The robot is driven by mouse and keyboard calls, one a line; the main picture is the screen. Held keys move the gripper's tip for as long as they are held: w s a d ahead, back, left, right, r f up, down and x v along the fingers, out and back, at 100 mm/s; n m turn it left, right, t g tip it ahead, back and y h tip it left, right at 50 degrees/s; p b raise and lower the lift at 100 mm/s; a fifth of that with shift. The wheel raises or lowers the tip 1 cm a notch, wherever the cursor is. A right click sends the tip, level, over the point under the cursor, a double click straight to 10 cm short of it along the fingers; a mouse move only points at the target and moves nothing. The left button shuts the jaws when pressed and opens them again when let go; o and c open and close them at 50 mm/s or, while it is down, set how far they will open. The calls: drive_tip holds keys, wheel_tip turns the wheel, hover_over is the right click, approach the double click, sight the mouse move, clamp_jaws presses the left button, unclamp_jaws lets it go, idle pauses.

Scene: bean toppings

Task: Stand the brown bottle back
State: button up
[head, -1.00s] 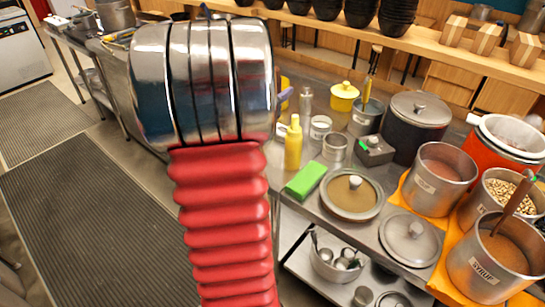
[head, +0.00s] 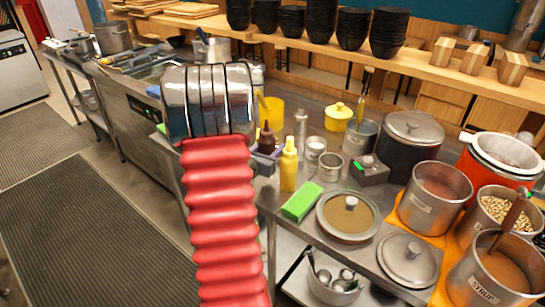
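The brown bottle (head: 266,138) is upright, with its dark pointed nozzle on top. It shows just right of my arm's metal part, left of the yellow bottle (head: 289,168). My gripper (head: 270,156) shows only as a small purple-grey piece right at the brown bottle's body. The rest of my gripper is hidden behind my arm, so its grip on the bottle cannot be made out. The lower part of the brown bottle is also covered, and I cannot tell whether its base touches the counter.
A green block (head: 301,201) and a lidded round pan (head: 347,216) lie at the counter's (head: 305,231) front. Steel cups (head: 329,167), a yellow lidded pot (head: 338,116) and a yellow container (head: 271,110) stand nearby. Large pots crowd the right side.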

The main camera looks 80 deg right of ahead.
drive_tip(key=shift+f, duration=0.35)
drive_tip(key=shift+f, duration=2)
drive_tip(key=shift+f, duration=0.1)
drive_tip(key=o, duration=0.4)
drive_tip(key=shift+o, duration=0.2)
drive_tip(key=v, duration=1.2)
